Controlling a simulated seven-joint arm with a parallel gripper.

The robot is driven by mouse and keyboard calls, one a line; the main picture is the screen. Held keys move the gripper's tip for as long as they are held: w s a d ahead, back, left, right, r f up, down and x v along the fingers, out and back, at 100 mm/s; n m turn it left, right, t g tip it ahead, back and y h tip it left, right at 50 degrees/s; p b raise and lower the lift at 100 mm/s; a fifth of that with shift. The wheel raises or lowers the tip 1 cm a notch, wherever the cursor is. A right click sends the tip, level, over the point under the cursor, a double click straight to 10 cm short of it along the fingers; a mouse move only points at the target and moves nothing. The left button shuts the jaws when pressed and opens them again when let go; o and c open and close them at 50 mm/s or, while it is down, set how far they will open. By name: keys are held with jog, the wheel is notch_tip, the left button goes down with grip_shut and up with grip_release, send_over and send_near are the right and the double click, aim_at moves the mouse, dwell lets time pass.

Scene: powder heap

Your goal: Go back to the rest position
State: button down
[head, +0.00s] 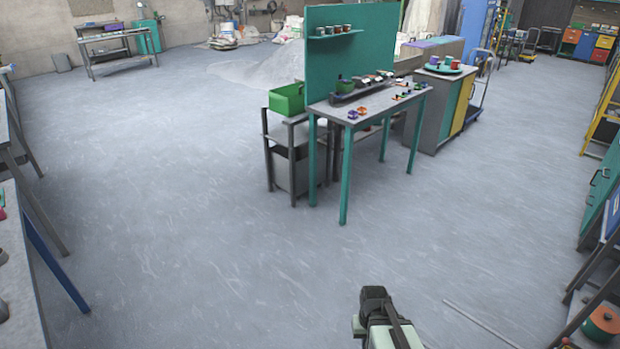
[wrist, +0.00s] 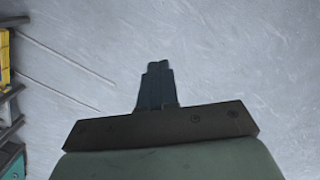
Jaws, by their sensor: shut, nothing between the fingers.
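My gripper (head: 374,294) shows at the bottom of the head view, right of the middle, over bare grey floor. In the wrist view my gripper (wrist: 158,68) points away from the camera, with its two dark fingers together and nothing between them. Nothing touches it. A pale powder heap (head: 272,68) lies on the floor at the back, partly hidden behind a green panel (head: 350,75).
A workbench (head: 375,103) with green legs and small parts stands ahead. A green bin (head: 287,98) sits on a stand to its left. A thin rod-like line (head: 480,323) lies right of my gripper. Benches line both sides; the middle floor is clear.

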jog(key=s+f+g, duration=0.2)
jog(key=s+f, duration=0.5)
jog(key=s, duration=0.5)
jog(key=s+f+g, duration=0.3)
jog(key=s+f, duration=0.5)
jog(key=s, duration=0.5)
jog(key=shift+s+f+g, duration=0.3)
dwell(0.9)
